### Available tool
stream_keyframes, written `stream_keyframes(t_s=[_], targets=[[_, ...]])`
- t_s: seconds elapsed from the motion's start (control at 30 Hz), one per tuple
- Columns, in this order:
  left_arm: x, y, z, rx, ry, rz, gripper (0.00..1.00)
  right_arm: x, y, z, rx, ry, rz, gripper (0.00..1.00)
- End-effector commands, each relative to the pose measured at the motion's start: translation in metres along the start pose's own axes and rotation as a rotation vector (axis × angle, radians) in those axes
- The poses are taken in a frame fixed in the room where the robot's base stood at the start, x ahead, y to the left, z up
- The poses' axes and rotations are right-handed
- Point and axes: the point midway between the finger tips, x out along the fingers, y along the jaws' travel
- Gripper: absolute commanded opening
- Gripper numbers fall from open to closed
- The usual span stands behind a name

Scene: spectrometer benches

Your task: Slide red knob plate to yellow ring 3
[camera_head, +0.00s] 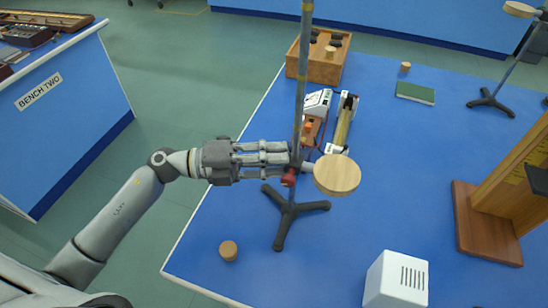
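The plate is a round wooden disc (337,174) beside a vertical rod (302,75) on a dark tripod base (289,212). A red knob (290,177) sits at the rod, to the left of the disc and near its height. My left gripper (296,160) comes in level from the left, with its fingertips at the rod just above the red knob. I cannot tell whether the fingers are closed on anything or only beside it. I cannot make out numbered yellow rings on the rod. My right gripper is not in view.
The stand is on a blue bench (205,255). A small wooden cylinder (228,250) is at front left, a white box (397,281) at front right. Behind are instruments (343,123), a wooden box (320,63) and a green book (415,93). A wooden frame (485,215) stands right.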

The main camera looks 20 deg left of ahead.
Motion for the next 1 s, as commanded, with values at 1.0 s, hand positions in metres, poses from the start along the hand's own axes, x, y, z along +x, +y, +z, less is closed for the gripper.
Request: stream_keyframes(t_s=[1.0], targets=[[0.0,-0.108,0.0,0.002,0.001,0.001,0.0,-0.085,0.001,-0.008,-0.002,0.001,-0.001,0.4]])
